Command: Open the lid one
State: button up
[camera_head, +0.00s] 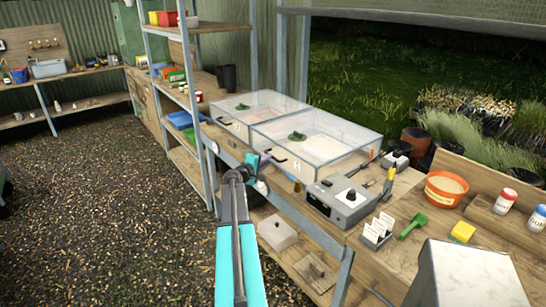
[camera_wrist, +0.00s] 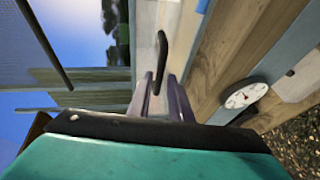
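Two clear boxes with clear lids stand on the bench, a near right box (camera_head: 335,158) and a far left box (camera_head: 232,110). Both lids look shut. Each box has a dark handle low on its front; the near box's handle (camera_head: 280,157) is just right of my gripper (camera_head: 262,162). In the wrist view, my gripper (camera_wrist: 161,85) is open, its two grey fingers apart. A dark bar handle (camera_wrist: 162,50) lies ahead, its lower end between the fingertips in the picture. Whether it touches them I cannot tell.
A round white gauge (camera_wrist: 245,95) is on the bench front. A grey device with a knob (camera_head: 340,202), an orange pot (camera_head: 445,190) and a green scoop (camera_head: 412,225) stand right of the boxes. Shelf posts (camera_head: 190,100) rise at left. Gravel floor lies open at left.

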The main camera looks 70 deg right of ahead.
jog(key=shift+p+x, duration=0.8)
jog(key=shift+x, duration=2)
grip_shut()
